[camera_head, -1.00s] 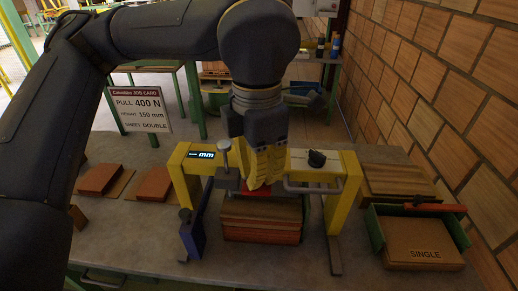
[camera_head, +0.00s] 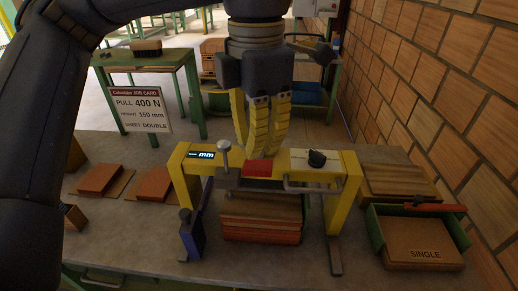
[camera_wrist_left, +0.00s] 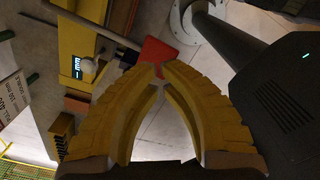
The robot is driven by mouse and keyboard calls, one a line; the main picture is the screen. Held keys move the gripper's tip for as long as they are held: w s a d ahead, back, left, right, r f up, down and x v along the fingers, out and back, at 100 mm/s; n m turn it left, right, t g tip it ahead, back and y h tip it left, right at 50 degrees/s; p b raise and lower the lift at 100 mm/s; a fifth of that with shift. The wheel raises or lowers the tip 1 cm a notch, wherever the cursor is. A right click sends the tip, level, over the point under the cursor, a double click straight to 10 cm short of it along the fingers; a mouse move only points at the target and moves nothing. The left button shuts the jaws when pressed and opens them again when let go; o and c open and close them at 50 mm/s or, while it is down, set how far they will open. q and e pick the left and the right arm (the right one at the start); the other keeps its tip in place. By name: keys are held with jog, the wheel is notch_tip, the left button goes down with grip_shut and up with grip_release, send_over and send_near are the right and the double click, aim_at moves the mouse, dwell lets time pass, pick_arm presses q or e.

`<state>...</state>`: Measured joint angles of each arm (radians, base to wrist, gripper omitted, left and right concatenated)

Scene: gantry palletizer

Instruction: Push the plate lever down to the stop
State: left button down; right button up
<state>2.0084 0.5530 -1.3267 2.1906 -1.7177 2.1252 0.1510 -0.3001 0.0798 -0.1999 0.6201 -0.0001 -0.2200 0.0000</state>
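The yellow gantry (camera_head: 187,172) stands on the bench over a stack of boards (camera_head: 261,222). A red flat piece (camera_head: 258,168), which looks like the plate lever's pad, shows at the middle of its crossbar. My left gripper (camera_head: 257,157) has yellow ribbed fingers pointing down, with tips just behind or above the red piece. I cannot tell whether they touch it. In the left wrist view the fingertips (camera_wrist_left: 161,70) are nearly together with nothing between them, and the red piece (camera_wrist_left: 155,54) lies just beyond. My right gripper is not in view.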

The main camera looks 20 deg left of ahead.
pick_arm(q)
jog(key=shift+r, duration=0.1)
jog(key=shift+r, duration=2.4)
